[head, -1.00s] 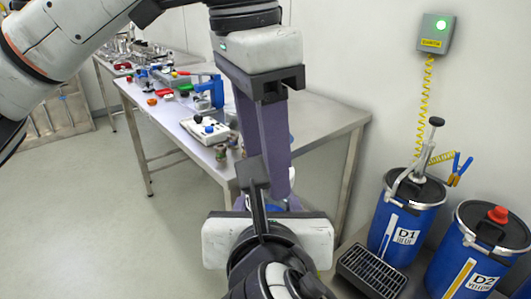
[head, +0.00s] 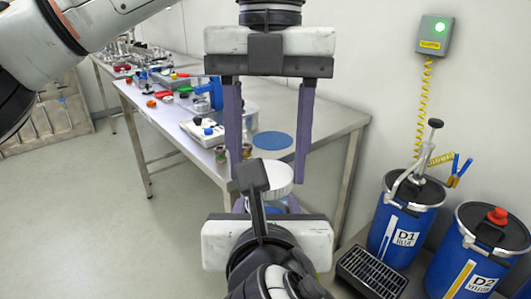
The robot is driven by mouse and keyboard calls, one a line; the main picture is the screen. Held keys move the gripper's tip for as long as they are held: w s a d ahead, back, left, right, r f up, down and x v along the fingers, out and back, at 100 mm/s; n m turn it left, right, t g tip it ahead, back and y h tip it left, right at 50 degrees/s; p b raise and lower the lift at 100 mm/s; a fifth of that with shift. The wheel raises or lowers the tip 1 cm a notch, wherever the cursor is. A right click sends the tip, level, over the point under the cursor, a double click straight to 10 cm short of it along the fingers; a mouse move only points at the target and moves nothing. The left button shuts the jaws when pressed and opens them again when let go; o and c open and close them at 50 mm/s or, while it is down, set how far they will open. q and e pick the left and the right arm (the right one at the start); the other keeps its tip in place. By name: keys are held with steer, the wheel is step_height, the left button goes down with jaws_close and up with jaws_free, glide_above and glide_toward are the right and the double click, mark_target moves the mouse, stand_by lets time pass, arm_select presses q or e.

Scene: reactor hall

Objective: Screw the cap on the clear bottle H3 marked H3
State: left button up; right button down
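A white ribbed cap (head: 281,178) sits over the bottle in the head view, its left part hidden by a dark piece of my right gripper. My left gripper (head: 268,181) comes down from above. The H3 mark is not visible.
The steel table (head: 325,118) behind carries a blue disc (head: 272,140), a white device (head: 203,131) and several small parts. Blue drums D1 (head: 402,222) and D2 (head: 478,255) stand at right, beside a black grate (head: 371,273). The floor at left is clear.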

arm_select(q)
steer(key=m, duration=0.4)
steer(key=shift+d, duration=0.1)
steer(key=m, duration=0.3)
steer(key=m+y, duration=0.1)
steer(key=m, duration=0.2)
steer(key=shift+t, duration=0.3)
steer(key=o, duration=1)
steer(key=shift+c, duration=0.4)
